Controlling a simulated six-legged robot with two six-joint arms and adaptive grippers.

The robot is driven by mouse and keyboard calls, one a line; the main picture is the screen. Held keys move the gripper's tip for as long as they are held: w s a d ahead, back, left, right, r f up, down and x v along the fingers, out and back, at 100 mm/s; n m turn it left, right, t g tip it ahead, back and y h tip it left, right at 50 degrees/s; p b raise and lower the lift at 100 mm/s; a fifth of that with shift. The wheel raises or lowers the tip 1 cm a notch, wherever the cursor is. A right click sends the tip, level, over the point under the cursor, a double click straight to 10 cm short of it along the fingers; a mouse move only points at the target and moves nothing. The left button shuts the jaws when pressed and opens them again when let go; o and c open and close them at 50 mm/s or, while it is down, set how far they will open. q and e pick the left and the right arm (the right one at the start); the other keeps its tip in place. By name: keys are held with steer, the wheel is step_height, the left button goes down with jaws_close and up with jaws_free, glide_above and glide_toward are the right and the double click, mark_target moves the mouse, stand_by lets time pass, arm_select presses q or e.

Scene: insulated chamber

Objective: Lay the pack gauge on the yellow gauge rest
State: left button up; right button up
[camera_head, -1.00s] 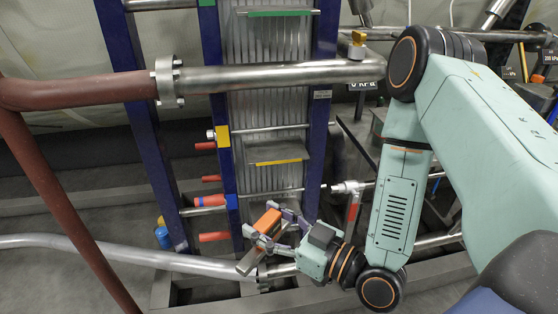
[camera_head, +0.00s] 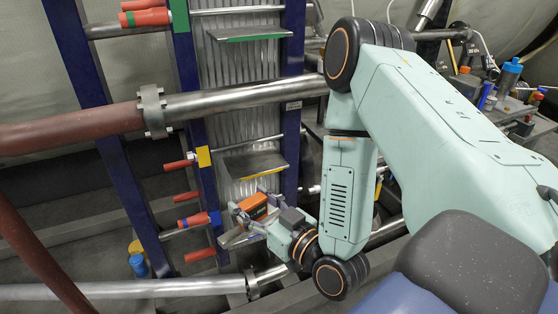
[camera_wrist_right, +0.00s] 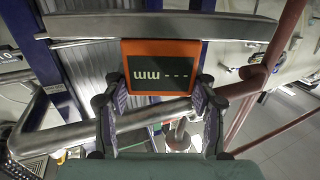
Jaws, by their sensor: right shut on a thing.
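The pack gauge (camera_head: 251,204) is an orange block with a long grey metal bar. My right gripper (camera_head: 259,213) is shut on it. In the right wrist view the pack gauge (camera_wrist_right: 160,68) shows a dark display reading "mm" and dashes, between the two fingers (camera_wrist_right: 157,100). Its grey bar runs across the top of that view. The yellow gauge rest (camera_head: 252,162) is a grey shelf with a yellow front edge on the plate stack. The gauge shows just below it in the head view, apart from it. My left gripper is not in view.
A similar shelf with a green edge (camera_head: 255,36) is higher on the plate stack. Blue uprights (camera_head: 205,170) flank the stack. A steel pipe (camera_head: 245,98) crosses in front, above the yellow-edged shelf. Red-handled fittings (camera_head: 192,220) stick out at the left.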

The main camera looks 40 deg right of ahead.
steer(key=d+r+m+h+p, duration=0.1)
steer(key=d+h, duration=0.1)
steer(key=d+r+m+h+p, duration=0.1)
steer(key=d+r+h, duration=0.1)
steer(key=d+r+m+h+p, duration=0.1)
steer(key=d+r, duration=0.1)
steer(key=d, duration=0.1)
steer(key=shift+w+m+h, duration=0.15)
steer(key=shift+m+h, duration=0.15)
steer(key=shift+h, duration=0.1)
steer(key=shift+p+x, duration=0.35)
steer(key=shift+x, duration=0.45)
arm_select(q)
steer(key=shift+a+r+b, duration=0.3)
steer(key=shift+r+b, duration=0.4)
steer(key=shift+b, duration=0.95)
arm_select(e)
steer(key=shift+f+x, duration=0.15)
steer(key=shift+x, duration=1.95)
steer(key=shift+f+x, duration=0.2)
steer(key=shift+x, duration=1.9)
steer(key=shift+f+x, duration=0.15)
steer(key=shift+x, duration=1.9)
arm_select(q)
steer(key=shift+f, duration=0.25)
arm_select(e)
steer(key=shift+f, duration=0.4)
